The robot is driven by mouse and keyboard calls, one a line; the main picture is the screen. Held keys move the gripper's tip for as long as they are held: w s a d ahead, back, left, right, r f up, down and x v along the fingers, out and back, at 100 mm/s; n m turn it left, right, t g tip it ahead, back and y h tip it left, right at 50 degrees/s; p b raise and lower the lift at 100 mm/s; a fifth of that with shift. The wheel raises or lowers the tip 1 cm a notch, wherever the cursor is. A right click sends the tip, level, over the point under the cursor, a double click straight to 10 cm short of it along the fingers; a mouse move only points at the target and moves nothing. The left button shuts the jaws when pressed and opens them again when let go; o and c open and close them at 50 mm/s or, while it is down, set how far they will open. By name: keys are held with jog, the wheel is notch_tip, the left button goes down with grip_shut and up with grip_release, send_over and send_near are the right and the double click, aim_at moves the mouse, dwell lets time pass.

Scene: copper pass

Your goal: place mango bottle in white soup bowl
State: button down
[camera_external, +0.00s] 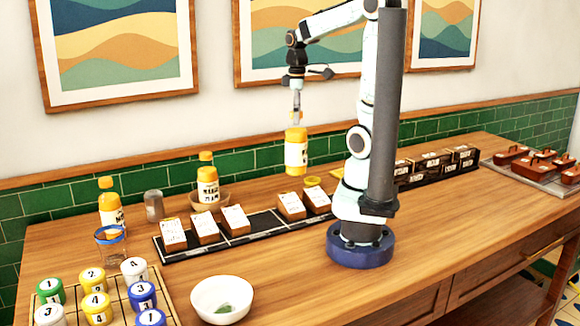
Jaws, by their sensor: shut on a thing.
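My gripper (297,112) is shut on a yellow bottle (296,153) with a white label, held upright in the air above the table's back middle. The label is too small to read. The white soup bowl (207,310) stands at the front of the table, well to the lower left of the held bottle. A small green thing (224,308) lies inside the bowl.
More yellow bottles stand at the back left (110,207) and in a brown bowl (207,187). A grey cylinder (154,206), a blue-rimmed glass (111,247), a black card tray (262,224) and a board of numbered jars (68,288) surround the route.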

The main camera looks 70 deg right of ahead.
jog(key=w+a+n, duration=0.4)
jog(key=a+n, duration=0.1)
jog(key=a, duration=0.5)
jog(key=s+a+n, duration=0.5)
jog(key=a+n, duration=0.1)
jog(key=a, duration=0.5)
jog(key=s+a+n, duration=0.5)
jog(key=a+n, duration=0.1)
jog(key=a, duration=0.6)
jog(key=w+a+f, duration=0.8)
jog(key=a+f, duration=0.3)
jog(key=f, duration=0.1)
jog(key=shift+w, duration=0.25)
jog(key=shift+a+f, duration=0.1)
jog(key=shift+f, duration=0.05)
jog(key=c, duration=0.7)
grip_release()
jog(key=shift+f, duration=0.1)
